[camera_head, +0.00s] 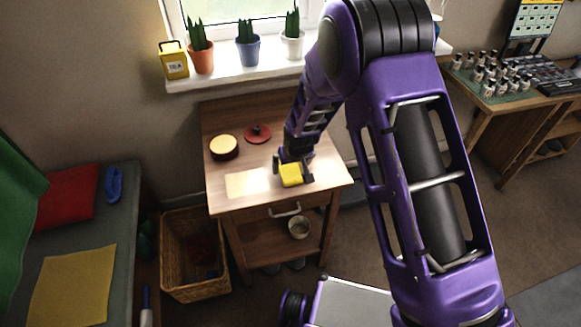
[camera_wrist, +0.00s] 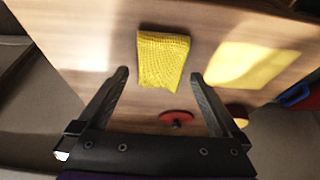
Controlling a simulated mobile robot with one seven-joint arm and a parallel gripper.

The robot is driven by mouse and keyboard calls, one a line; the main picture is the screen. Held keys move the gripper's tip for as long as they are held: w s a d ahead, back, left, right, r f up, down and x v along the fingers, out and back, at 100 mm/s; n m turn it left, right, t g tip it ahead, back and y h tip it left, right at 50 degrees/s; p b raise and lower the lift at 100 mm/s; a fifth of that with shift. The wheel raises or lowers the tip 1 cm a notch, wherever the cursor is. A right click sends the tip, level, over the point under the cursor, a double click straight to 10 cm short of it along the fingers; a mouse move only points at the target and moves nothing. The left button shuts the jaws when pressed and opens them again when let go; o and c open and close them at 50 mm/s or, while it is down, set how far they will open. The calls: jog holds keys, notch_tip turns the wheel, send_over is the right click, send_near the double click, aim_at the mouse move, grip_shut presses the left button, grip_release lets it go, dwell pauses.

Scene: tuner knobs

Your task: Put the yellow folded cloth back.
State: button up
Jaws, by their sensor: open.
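The yellow folded cloth (camera_head: 291,174) lies flat on the small wooden table (camera_head: 325,175), near its front edge. In the wrist view the cloth (camera_wrist: 163,58) shows a knitted texture and lies ahead of and between my fingertips. My gripper (camera_head: 293,168) is low over the table at the cloth. In the wrist view my gripper (camera_wrist: 160,75) is open, with a finger to each side of the cloth's near end and nothing held. I cannot tell whether the fingers touch it. A pale yellow flat rectangle (camera_head: 248,184) lies beside the cloth on the tabletop.
A red lid-like disc (camera_head: 257,134) and a round tin (camera_head: 224,147) stand behind on the table. A wicker basket (camera_head: 193,255) is at the table's left. Potted plants and a yellow box (camera_head: 174,60) line the sill. A flat yellow sheet (camera_head: 75,288) lies on the bed.

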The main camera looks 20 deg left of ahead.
jog(key=p+v, duration=0.1)
jog(key=v, duration=0.9)
jog(key=shift+r, duration=0.1)
